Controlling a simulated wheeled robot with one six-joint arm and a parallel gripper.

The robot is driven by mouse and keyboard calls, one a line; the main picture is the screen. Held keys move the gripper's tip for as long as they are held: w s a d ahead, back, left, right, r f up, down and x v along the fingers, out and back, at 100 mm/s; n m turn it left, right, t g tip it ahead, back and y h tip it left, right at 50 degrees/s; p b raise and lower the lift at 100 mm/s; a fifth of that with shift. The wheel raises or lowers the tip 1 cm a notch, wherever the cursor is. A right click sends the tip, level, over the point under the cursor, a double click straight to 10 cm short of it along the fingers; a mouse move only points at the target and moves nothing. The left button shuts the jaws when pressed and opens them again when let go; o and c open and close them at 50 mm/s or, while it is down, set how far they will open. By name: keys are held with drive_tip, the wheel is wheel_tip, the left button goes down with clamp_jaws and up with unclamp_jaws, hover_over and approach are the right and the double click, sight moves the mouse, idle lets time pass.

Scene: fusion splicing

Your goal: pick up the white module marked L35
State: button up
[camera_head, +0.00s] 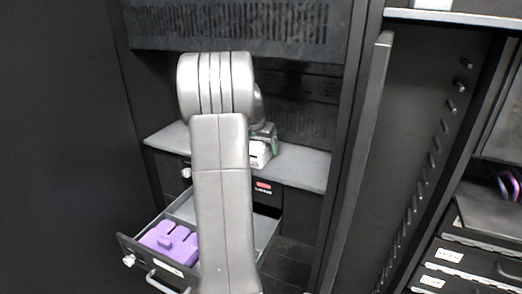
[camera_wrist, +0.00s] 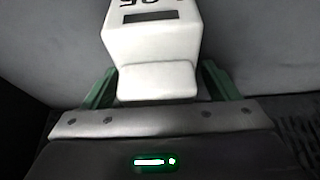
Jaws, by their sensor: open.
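The white module (camera_wrist: 155,45) stands on the grey shelf between the fingers of my gripper (camera_wrist: 157,90) in the wrist view. Part of its dark marking shows at the top edge, cut off and upside down; I make out a "35". The green fingers are on either side of the module, and the jaws are open. In the head view, the white module (camera_head: 259,153) shows partly behind my arm, with my gripper (camera_head: 266,143) at it. Contact between fingers and module cannot be told.
The grey shelf (camera_head: 310,167) is inside a black cabinet. Below it, an open drawer (camera_head: 128,243) holds a purple block (camera_head: 166,240). An open cabinet door (camera_head: 358,160) stands to the right. A rack with labelled drawers (camera_head: 447,256) is at the far right.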

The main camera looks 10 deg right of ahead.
drive_tip(key=c, duration=1.2)
drive_tip(key=shift+r, duration=0.2)
